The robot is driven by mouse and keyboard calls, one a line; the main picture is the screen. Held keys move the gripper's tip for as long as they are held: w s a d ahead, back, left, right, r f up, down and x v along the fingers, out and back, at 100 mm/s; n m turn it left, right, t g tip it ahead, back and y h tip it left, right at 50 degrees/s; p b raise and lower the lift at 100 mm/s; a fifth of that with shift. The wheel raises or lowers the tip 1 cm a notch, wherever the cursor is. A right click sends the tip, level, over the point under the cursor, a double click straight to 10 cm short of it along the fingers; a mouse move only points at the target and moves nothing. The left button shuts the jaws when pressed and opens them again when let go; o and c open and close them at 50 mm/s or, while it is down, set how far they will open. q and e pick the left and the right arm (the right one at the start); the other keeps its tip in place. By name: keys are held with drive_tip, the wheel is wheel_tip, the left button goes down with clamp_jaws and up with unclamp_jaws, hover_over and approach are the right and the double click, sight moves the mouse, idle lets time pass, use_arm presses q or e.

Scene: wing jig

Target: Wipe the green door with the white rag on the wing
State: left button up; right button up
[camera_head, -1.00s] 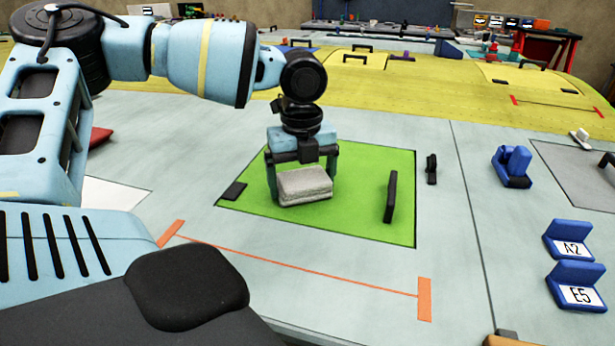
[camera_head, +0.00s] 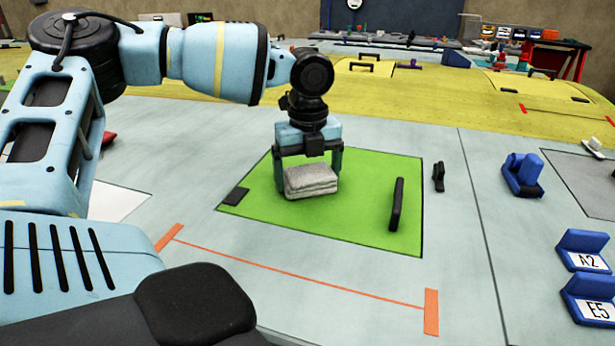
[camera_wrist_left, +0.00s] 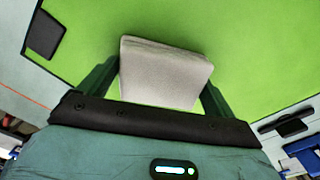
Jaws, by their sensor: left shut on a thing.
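The green door (camera_head: 345,215) is a flat green panel set in the pale grey wing, with a black handle (camera_head: 397,204) on its right part and a small dark plate (camera_head: 237,196) at its left edge. My left gripper (camera_head: 310,178) is over the door, pointing down, shut on the folded white rag (camera_head: 312,182). The rag looks greyish white and sits at or very near the door's surface; I cannot tell if it touches. The left wrist view shows the rag (camera_wrist_left: 165,75) between the two fingers, over green. My right gripper is not in view.
A blue clamp-like block (camera_head: 522,175) and a small black handle (camera_head: 438,176) stand right of the door. An orange line (camera_head: 300,268) runs in front. The yellow wing part (camera_head: 400,95) lies behind.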

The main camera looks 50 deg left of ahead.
sight(313, 164)
use_arm(q)
drive_tip(key=shift+a+f, duration=0.1)
drive_tip(key=shift+w+a+f+b, duration=0.1)
drive_tip(key=shift+w+a+b, duration=0.2)
drive_tip(key=shift+w, duration=0.25)
drive_tip(key=shift+w+a+b, duration=0.25)
drive_tip(key=shift+w, duration=0.25)
drive_tip(key=shift+w+a+r, duration=0.2)
drive_tip(key=shift+w+a, duration=0.15)
drive_tip(key=shift+w, duration=0.3)
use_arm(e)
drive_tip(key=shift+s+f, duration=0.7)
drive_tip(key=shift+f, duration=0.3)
use_arm(q)
drive_tip(key=shift+w+a+f+b, duration=0.1)
drive_tip(key=shift+w+a+b, duration=0.3)
drive_tip(key=shift+w, duration=0.2)
drive_tip(key=shift+w+a+b, duration=0.25)
drive_tip(key=shift+w+b, duration=0.1)
drive_tip(key=shift+w, duration=0.25)
drive_tip(key=shift+w+a, duration=0.25)
drive_tip(key=shift+w, duration=0.25)
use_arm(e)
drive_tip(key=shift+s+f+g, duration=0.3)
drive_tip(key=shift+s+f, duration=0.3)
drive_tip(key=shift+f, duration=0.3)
use_arm(q)
drive_tip(key=shift+s, duration=0.1)
